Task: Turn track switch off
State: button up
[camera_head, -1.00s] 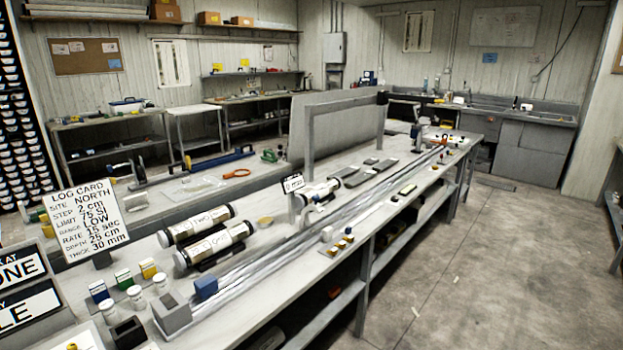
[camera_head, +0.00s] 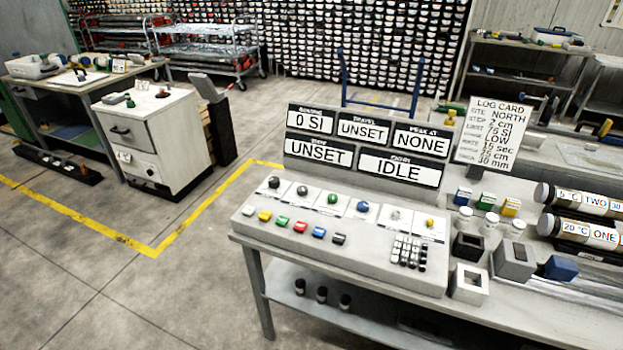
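A sloped grey control console (camera_head: 270,245) stands on the bench at the centre. It has a row of knobs on white plates, among them a black knob (camera_head: 274,182), a green knob (camera_head: 333,198) and a blue knob (camera_head: 362,206). A row of coloured buttons (camera_head: 300,226) and a keypad (camera_head: 408,252) lie in front. The display board (camera_head: 350,178) behind reads 0 SI, UNSET, NONE, UNSET and IDLE. I cannot tell which control is the track switch; the small labels are unreadable. My gripper is not in view.
A white cabinet (camera_head: 150,130) with small controls on top stands at the left. A log card (camera_head: 493,131), small containers and core tubes (camera_head: 585,232) are on the bench at right. Floor with yellow lines (camera_head: 205,210) is open left of the console.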

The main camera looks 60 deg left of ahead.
aim_at(274, 182)
jog(key=u, duration=1.4)
jog(key=i+j+u, duration=0.2)
jog(key=u, duration=0.15)
jog(key=i+j+u, duration=0.3)
jog(key=i+u, duration=0.1)
jog(key=u, duration=0.25)
jog(key=i+l, duration=0.1)
jog(key=l, duration=0.55)
